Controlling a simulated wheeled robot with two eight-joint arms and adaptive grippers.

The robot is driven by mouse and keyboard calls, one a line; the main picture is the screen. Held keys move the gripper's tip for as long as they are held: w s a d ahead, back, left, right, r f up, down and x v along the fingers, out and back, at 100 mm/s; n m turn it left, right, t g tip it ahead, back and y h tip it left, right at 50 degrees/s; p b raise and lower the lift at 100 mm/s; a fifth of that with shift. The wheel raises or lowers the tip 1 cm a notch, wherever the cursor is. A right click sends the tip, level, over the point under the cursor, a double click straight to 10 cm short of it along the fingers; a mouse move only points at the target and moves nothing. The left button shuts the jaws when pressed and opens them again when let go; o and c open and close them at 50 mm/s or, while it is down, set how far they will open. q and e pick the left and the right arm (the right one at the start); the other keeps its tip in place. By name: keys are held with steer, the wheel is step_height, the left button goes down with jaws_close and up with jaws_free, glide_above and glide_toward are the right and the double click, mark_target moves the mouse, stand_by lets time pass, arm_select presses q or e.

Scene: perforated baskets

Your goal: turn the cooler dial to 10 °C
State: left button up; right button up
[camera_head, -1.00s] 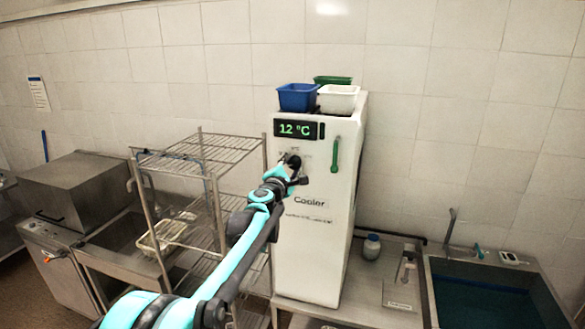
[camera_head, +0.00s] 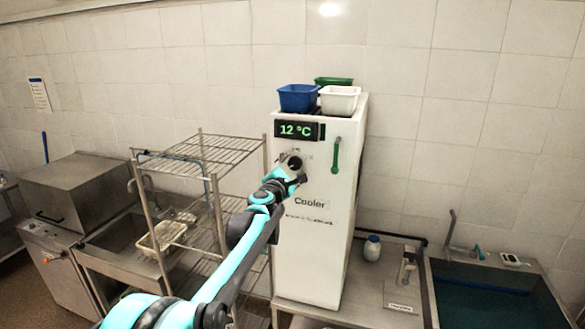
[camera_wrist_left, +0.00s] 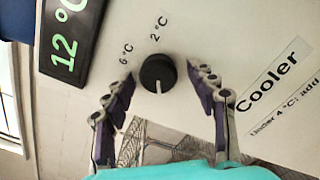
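The white cooler (camera_head: 318,235) stands upright with a green display (camera_head: 299,130) reading 12 °C, which also shows in the left wrist view (camera_wrist_left: 68,40). The round black dial (camera_wrist_left: 158,73) has a white pointer mark aimed toward the picture's bottom; labels 6 °C and 2 °C show above it. My left gripper (camera_wrist_left: 161,78) is open, with one finger on each side of the dial and visible gaps between. In the head view the left gripper (camera_head: 287,172) is at the cooler front, just below the dark round dial (camera_head: 295,162). My right gripper is out of view.
A green handle (camera_head: 336,155) is right of the dial. Blue (camera_head: 298,98), white (camera_head: 338,100) and green (camera_head: 333,80) baskets sit on the cooler. A wire rack (camera_head: 205,160) stands close on the left; a sink (camera_head: 490,300) is at right.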

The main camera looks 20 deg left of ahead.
arm_select(q)
steer(key=s, duration=1.2)
steer(key=shift+a, duration=0.2)
steer(key=shift+f, duration=0.1)
steer(key=s+d+f+m+g+h+b, duration=0.1)
steer(key=s+d+f+m+g+b, duration=0.1)
steer(key=s+d+f+m+b, duration=0.45)
steer(key=s+d+f+m+g+h+b, duration=0.25)
steer(key=s+f+m, duration=0.2)
steer(key=f, duration=0.45)
steer(key=s+d+f+m+g+h+b, duration=0.1)
steer(key=s+d+f+m+b, duration=0.2)
steer(key=s+f+m+b, duration=0.4)
steer(key=s+a+f+m+g+y+b, duration=0.1)
steer(key=s+f+m+b, duration=0.1)
steer(key=s+f, duration=0.4)
steer(key=s+a+f+m+g+y+b, duration=0.2)
steer(key=s+f, duration=0.4)
steer(key=f, duration=0.6)
steer(key=s+a+f+m+g+y+b, duration=0.2)
steer(key=s+f, duration=0.4)
steer(key=f, duration=0.3)
steer(key=m+b, duration=0.1)
steer(key=b, duration=0.1)
steer(key=shift+a+m+b, duration=0.2)
steer(key=shift+m+b, duration=0.1)
steer(key=shift+f, duration=0.15)
steer(key=shift+c, duration=0.3)
